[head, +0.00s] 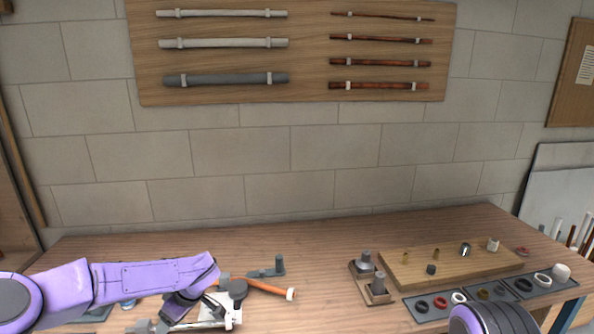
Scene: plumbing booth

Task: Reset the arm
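My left arm reaches in from the left, low over the workbench (330,262). My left gripper (208,308) is at the lower left of the head view, above metal and white parts on the bench. Its fingers are partly hidden by the wrist, so I cannot tell whether they are open or shut. A copper-coloured pipe (268,286) with a white end lies just right of it; I cannot tell whether they touch. Only a rounded purple and dark part of my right arm shows at the bottom right edge; its gripper is out of view.
A grey fixture (268,271) stands behind the pipe. At right are a wooden block (448,268) with small fittings, a metal fixture (372,284) and dark mats (428,307) with rings. Pipes hang on a wall board (300,50). The bench middle is clear.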

